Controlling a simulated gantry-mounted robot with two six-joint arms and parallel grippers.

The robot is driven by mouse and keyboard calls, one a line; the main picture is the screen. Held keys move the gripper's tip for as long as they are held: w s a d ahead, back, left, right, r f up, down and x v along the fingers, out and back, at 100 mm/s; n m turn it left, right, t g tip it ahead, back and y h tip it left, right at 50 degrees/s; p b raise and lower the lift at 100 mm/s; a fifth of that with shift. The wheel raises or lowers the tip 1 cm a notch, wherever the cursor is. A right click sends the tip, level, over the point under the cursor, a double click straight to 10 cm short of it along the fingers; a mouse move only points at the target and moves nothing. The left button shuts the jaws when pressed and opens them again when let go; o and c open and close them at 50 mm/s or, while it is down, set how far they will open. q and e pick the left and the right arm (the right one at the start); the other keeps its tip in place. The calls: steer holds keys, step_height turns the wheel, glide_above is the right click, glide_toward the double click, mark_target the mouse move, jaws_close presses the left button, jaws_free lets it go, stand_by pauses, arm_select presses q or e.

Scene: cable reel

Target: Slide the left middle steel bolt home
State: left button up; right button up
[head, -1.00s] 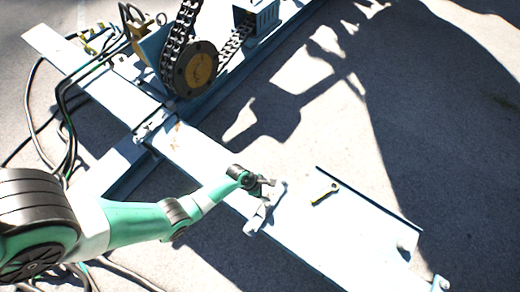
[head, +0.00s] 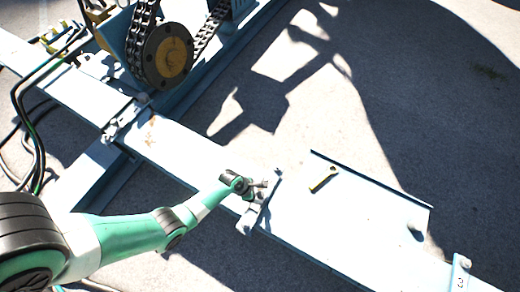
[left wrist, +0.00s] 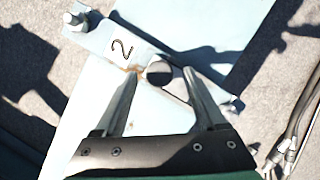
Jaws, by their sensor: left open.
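My left gripper (head: 263,187) is open at the middle bracket (head: 246,218) on the long pale-blue beam. In the left wrist view, the bracket (left wrist: 104,38) carries a "2". A round grey bolt head (left wrist: 159,73) shows between the spread fingertips of my left gripper (left wrist: 163,74), seen nearly end-on. Whether either finger touches it, and how deep the bolt sits, I cannot tell. A second, lighter bolt (left wrist: 76,20) stands at the far end of the bracket. My right gripper is not in view.
Another bracket marked "3" (head: 460,274) is at lower right. A chain sprocket (head: 168,56) stands at the back. Dark cables (head: 38,140) run at left. Grey ground right of the plate is clear.

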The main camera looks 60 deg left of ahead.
arm_select(q)
steer(key=shift+b+x, duration=0.55)
steer(key=shift+x, duration=0.55)
steer(key=shift+r, duration=0.1)
jaws_close()
stand_by(0.5)
